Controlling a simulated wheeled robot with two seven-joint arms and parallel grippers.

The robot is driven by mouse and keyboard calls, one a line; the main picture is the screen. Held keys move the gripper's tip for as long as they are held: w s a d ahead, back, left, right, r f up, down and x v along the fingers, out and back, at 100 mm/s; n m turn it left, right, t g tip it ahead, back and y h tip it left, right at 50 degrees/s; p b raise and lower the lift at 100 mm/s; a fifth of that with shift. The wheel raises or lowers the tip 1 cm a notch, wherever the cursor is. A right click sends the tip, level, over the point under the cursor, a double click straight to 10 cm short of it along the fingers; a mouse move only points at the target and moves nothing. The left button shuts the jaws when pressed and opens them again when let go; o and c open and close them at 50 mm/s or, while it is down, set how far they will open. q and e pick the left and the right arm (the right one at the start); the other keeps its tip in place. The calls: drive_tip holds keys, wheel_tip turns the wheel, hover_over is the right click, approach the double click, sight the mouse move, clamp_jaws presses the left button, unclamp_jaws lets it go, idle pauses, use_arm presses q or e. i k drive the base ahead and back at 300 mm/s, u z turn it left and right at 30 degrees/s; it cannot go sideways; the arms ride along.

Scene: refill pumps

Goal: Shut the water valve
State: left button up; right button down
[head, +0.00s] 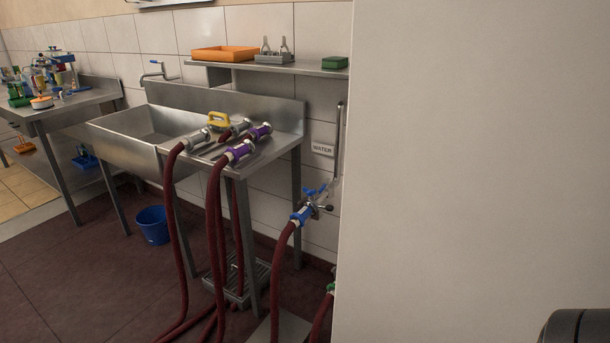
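The water valve (317,205) is on the tiled wall right of the sink, below a small sign reading WATER (322,149). It has blue parts at its top, and a dark red hose (284,262) with a blue coupling (301,216) runs down from it to the floor. I cannot tell whether the valve is open or shut. A metal pipe (338,140) rises above it. Neither of my grippers shows in the head view.
A large pale wall (470,160) fills the right half. The steel sink (135,130) has several hose ends on its drainboard. A shelf (300,70) holds an orange tray (225,53). A blue bucket (153,225) stands on the floor; open floor (70,280) lies left.

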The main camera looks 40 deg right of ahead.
sight(327, 183)
drive_tip(key=i, duration=1.2)
drive_tip(key=z, duration=2)
